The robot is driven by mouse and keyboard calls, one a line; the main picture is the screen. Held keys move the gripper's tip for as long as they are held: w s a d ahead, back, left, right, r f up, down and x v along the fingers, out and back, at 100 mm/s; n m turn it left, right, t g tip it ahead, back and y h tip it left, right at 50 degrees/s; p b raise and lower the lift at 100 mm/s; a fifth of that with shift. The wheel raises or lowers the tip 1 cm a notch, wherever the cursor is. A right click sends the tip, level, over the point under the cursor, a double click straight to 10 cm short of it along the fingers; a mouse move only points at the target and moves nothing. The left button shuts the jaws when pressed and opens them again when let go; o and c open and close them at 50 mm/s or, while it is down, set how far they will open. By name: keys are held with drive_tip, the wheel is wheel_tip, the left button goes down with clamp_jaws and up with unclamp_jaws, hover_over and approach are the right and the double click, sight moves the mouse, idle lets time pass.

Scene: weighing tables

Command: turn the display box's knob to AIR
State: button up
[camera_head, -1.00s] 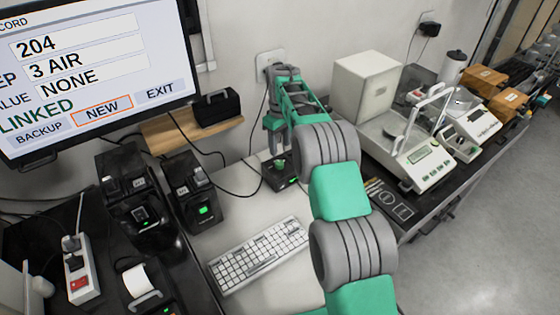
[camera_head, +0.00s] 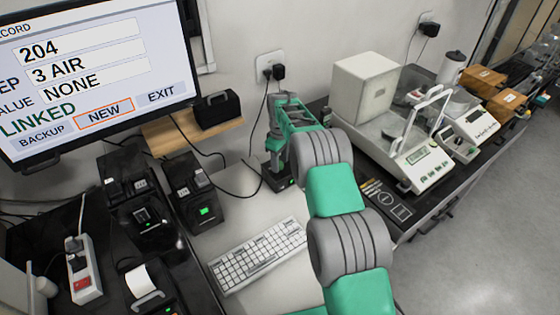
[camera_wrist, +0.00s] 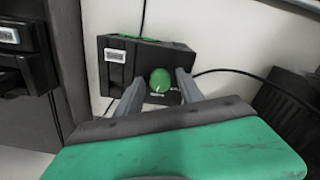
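The display box (camera_head: 273,182) is a small black box by the wall behind the keyboard, mostly covered by my gripper in the head view. In the wrist view the box (camera_wrist: 113,74) shows a white label and a round green knob (camera_wrist: 160,80) with a pale mark at its lower edge. Small lettering near the knob is too small to read. My gripper (camera_head: 277,158) is low over the box. In the wrist view my gripper (camera_wrist: 160,77) is open, with one finger on each side of the knob and visible gaps between.
A monitor (camera_head: 165,74) reads "3 AIR", "NONE" and "LINKED". A white keyboard (camera_head: 258,258) lies in front of the box. Black devices (camera_head: 190,190) stand left, a balance (camera_head: 415,165) right. A black cable (camera_wrist: 230,71) runs beside the box.

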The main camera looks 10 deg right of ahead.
clamp_jaws()
drive_tip(key=shift+m, duration=0.3)
idle(0.3)
drive_tip(key=m+b, duration=0.2)
drive_tip(key=m, duration=0.1)
drive_tip(key=shift+f+b, duration=0.1)
drive_tip(key=shift+b, duration=0.25)
drive_tip(key=shift+a+m+b, duration=0.1)
drive_tip(key=shift+m+b, duration=0.6)
drive_tip(key=shift+m, duration=2)
drive_tip(key=shift+o, duration=0.9)
unclamp_jaws()
wheel_tip(320, 180, up, 8)
drive_tip(key=shift+r+b, duration=0.1)
drive_tip(key=shift+b, duration=0.3)
